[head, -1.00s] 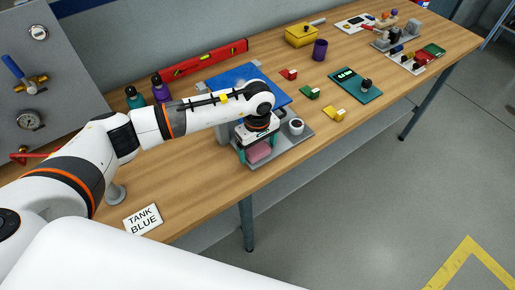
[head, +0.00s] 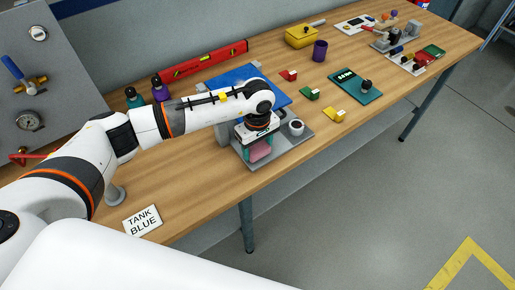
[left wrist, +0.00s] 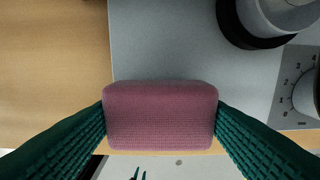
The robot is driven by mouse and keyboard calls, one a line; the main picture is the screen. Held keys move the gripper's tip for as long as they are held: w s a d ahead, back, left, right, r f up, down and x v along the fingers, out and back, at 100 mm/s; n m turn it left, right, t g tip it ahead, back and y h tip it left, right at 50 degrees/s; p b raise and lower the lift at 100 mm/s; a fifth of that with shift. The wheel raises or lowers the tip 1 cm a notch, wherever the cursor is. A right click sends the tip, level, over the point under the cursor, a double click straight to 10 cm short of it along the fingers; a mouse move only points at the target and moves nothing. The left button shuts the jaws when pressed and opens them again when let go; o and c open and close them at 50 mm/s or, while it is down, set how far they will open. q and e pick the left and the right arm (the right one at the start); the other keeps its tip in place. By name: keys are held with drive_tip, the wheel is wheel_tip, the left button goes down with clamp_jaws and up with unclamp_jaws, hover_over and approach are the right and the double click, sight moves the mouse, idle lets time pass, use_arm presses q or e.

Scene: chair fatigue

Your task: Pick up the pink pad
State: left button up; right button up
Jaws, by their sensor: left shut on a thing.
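The pink pad (head: 261,150) is a rounded block above the grey plate of a small machine (head: 286,147) near the table's front edge. My left gripper (head: 258,149) points down over this plate and is shut on the pad. In the left wrist view the pad (left wrist: 160,116) fills the space between the two green fingers, which touch its left and right ends. I cannot tell exactly how high the pad is above the plate. My right gripper is not in view.
A white-topped round part (head: 296,127) stands on the plate to the right of the gripper. A blue panel (head: 238,77) lies behind my arm. Red (head: 289,74), green (head: 310,93) and yellow (head: 335,115) blocks lie to the right. A "TANK BLUE" sign (head: 143,220) lies at the front left.

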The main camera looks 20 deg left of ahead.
sight(257, 147)
use_arm(q)
wheel_tip(257, 147, up, 17)
drive_tip(key=b, duration=0.4)
